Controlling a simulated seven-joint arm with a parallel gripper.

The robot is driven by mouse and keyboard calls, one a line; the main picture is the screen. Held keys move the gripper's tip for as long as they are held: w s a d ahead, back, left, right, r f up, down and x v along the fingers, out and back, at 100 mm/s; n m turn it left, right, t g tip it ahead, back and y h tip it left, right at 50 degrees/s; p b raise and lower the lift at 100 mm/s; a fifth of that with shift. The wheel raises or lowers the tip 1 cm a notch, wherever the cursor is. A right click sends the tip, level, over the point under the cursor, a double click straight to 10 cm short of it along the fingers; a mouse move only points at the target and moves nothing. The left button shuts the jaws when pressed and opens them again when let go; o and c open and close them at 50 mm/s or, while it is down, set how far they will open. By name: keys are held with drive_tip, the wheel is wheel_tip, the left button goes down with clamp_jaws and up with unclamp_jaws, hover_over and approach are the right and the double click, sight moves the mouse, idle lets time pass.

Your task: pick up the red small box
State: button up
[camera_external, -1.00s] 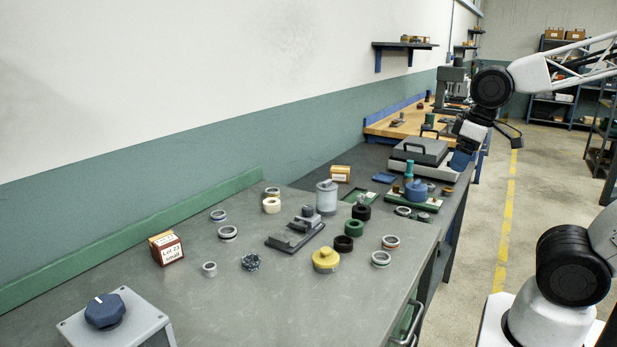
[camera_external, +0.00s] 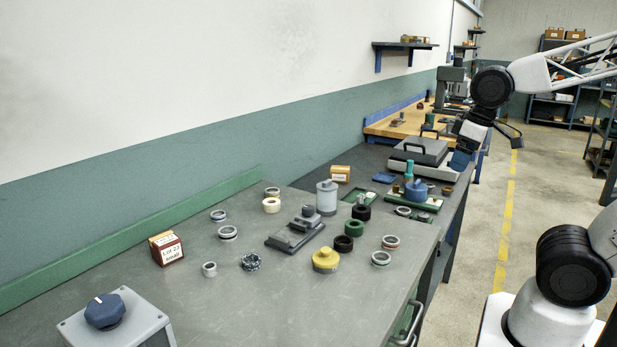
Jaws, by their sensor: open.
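The red small box (camera_external: 167,249) stands on the left part of the grey workbench, near the green back rail. It has a dark red front, a tan top and a white label reading "Lot 23 small". My gripper (camera_external: 462,158) hangs at the upper right, beyond the bench's right-hand side and far from the box. It is open and empty; its fingers are small and hard to make out.
Several rings, a yellow knobbed part (camera_external: 325,260), a grey fixture (camera_external: 297,234) and a grey cylinder (camera_external: 327,198) stand on the workbench (camera_external: 240,310) right of the box. A grey control box with a blue knob (camera_external: 105,310) is at front left. Bare bench surrounds the red box.

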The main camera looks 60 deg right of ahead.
drive_tip(key=shift+c, duration=0.4)
drive_tip(key=shift+w, duration=0.1)
idle(0.3)
drive_tip(key=w+a+f+m+g+y, duration=0.1)
drive_tip(key=w+a+m+y, duration=0.2)
drive_tip(key=w+a, duration=0.55)
drive_tip(key=w+a+m+y, duration=0.2)
drive_tip(key=w+a+m, duration=0.15)
drive_tip(key=w, duration=0.95)
drive_tip(key=w+a+f+m+g+y, duration=0.1)
drive_tip(key=w+a+m+y, duration=0.2)
drive_tip(key=w+a, duration=0.6)
drive_tip(key=w+a+f+m+y, duration=0.1)
drive_tip(key=w+a+f+m, duration=0.2)
drive_tip(key=w, duration=0.6)
drive_tip(key=w+a+f+m+t+y, duration=0.1)
drive_tip(key=w+a+f+m+y, duration=0.1)
drive_tip(key=w+a+f, duration=0.5)
drive_tip(key=w+a+f+m+y, duration=0.2)
drive_tip(key=w+a+f+m, duration=0.3)
drive_tip(key=w, duration=0.6)
drive_tip(key=shift+a+f, duration=0.45)
drive_tip(key=shift+f, duration=0.35)
drive_tip(key=shift+w+a+f+t+y, duration=0.2)
drive_tip(key=shift+w+f+t+y, duration=0.1)
drive_tip(key=shift+w+t, duration=0.1)
